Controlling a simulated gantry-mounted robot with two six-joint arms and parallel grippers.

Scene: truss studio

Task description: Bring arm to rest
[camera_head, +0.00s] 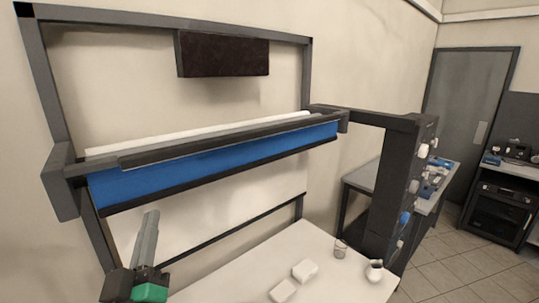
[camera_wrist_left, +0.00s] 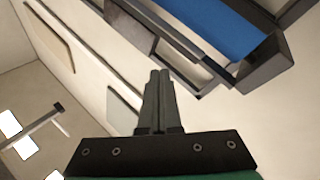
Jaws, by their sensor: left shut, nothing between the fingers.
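My left gripper (camera_head: 148,238) comes in at the lower left of the head view. Its fingers point up and are closed together with nothing between them. In the left wrist view the left gripper (camera_wrist_left: 158,80) shows its two fingers side by side, touching, in front of the pale wall. It is in the air, left of the white table (camera_head: 235,265) and below the blue panel (camera_head: 215,165) in the head view. My right gripper is in neither view.
A dark frame (camera_head: 45,75) holds the blue panel, which also shows in the left wrist view (camera_wrist_left: 215,28). Two white blocks (camera_head: 305,270), a clear glass (camera_head: 340,248) and a white jug (camera_head: 374,271) stand on the table. A dark post (camera_head: 395,190) stands right of it.

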